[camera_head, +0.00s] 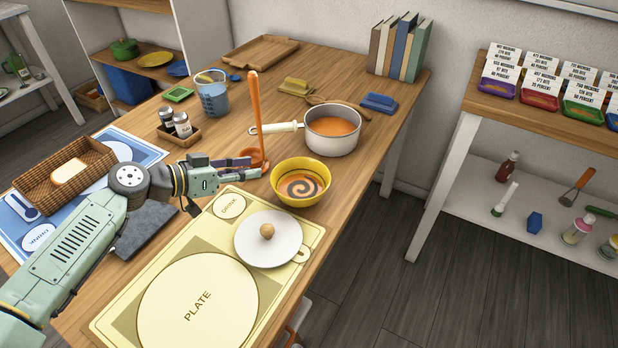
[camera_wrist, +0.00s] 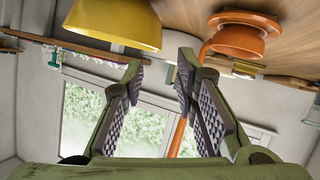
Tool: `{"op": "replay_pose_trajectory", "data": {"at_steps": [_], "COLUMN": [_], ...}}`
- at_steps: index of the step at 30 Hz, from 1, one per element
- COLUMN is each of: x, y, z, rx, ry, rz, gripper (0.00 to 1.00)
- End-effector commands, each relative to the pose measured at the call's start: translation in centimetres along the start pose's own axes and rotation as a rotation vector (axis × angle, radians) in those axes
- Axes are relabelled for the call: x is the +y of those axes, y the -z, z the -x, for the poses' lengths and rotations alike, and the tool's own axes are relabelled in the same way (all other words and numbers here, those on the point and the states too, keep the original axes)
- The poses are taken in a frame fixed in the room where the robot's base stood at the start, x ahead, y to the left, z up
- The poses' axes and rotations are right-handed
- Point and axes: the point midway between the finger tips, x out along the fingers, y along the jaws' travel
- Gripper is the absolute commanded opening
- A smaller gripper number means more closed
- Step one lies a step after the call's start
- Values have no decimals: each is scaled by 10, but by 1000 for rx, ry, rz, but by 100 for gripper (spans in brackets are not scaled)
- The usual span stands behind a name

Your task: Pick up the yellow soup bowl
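The yellow soup bowl (camera_head: 300,183) stands upright on the wooden table, at the far right corner of the yellow placemat. It has a dark spiral inside. In the wrist view the yellow bowl (camera_wrist: 115,22) shows at the upper left, outside the fingers. My gripper (camera_head: 254,167) is just left of the bowl in the head view, close to it. In the wrist view my gripper (camera_wrist: 160,75) has its fingers apart with nothing held between them. Whether a finger touches the bowl cannot be told.
An orange ladle (camera_head: 255,115) stands upright in an orange holder (camera_wrist: 238,38) right behind my gripper. A saucepan (camera_head: 333,142) with orange soup is behind the bowl. A white lid (camera_head: 268,244) lies in front on the yellow placemat (camera_head: 135,305). The table's right edge is near the bowl.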

Motion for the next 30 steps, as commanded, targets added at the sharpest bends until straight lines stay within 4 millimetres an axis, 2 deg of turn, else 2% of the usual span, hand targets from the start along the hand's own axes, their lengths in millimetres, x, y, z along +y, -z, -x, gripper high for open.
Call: {"op": "replay_pose_trajectory", "data": {"at_steps": [6, 14, 21, 24, 30], "x": [2, 3, 3, 2, 2], "y": [2, 4, 6, 4, 3], "z": [-36, -58, -93, -100, -101], "rx": [0, 2, 3, 2, 2], "ry": [-6, -5, -5, -3, -2], "rz": [1, 0, -1, 0, -1], "gripper": [27, 27, 27, 27, 27]}}
